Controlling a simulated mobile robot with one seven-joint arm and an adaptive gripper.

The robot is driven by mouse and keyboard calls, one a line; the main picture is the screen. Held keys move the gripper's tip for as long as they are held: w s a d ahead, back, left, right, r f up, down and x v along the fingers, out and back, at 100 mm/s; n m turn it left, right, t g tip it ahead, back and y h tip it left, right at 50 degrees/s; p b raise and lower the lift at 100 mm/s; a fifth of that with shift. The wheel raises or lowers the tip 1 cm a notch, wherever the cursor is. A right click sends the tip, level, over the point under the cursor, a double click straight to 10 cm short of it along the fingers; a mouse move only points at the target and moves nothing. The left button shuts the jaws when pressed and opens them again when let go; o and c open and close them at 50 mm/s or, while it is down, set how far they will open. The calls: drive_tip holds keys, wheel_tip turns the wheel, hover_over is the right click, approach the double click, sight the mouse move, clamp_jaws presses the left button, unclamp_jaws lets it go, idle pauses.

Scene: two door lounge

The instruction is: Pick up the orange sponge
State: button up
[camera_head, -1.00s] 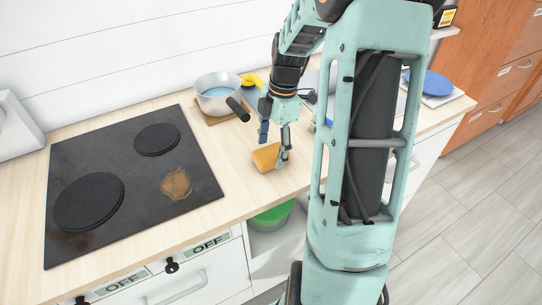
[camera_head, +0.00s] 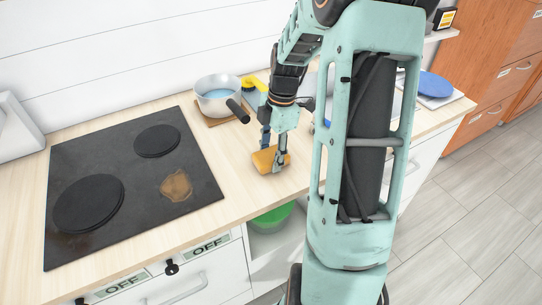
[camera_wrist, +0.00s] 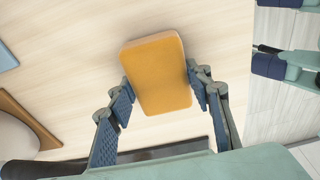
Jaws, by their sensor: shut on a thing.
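The orange sponge (camera_head: 265,159) is on the light wood counter, to the right of the black cooktop. It also shows in the wrist view (camera_wrist: 157,72), between the two fingers. My gripper (camera_head: 273,163) reaches down over it with a finger on either side. In the wrist view my gripper (camera_wrist: 160,95) is shut on the sponge, with the fingers at its left and right edges. I cannot tell whether the sponge is clear of the counter.
A black cooktop (camera_head: 110,205) with a brown stain lies to the left. A pot (camera_head: 218,100) of blue liquid stands behind, its dark handle pointing toward my gripper. A yellow item (camera_head: 250,84) is beside it. A green bowl (camera_head: 271,217) is below the counter.

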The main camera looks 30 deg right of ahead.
sight(269, 154)
drive_tip(key=shift+r, duration=0.15)
drive_tip(key=shift+r+p, duration=0.55)
drive_tip(key=shift+r, duration=0.05)
wheel_tip(269, 154, up, 2)
drive_tip(key=shift+r+p, duration=0.1)
drive_tip(key=shift+p, duration=0.75)
drive_tip(key=s+a+r+p, duration=0.2)
drive_tip(key=s+r+p, duration=0.5)
drive_tip(key=s, duration=0.6)
wheel_tip(269, 154, up, 2)
drive_tip(key=shift+s+r, duration=0.15)
drive_tip(key=shift+s, duration=0.25)
drive_tip(key=shift+a, duration=0.1)
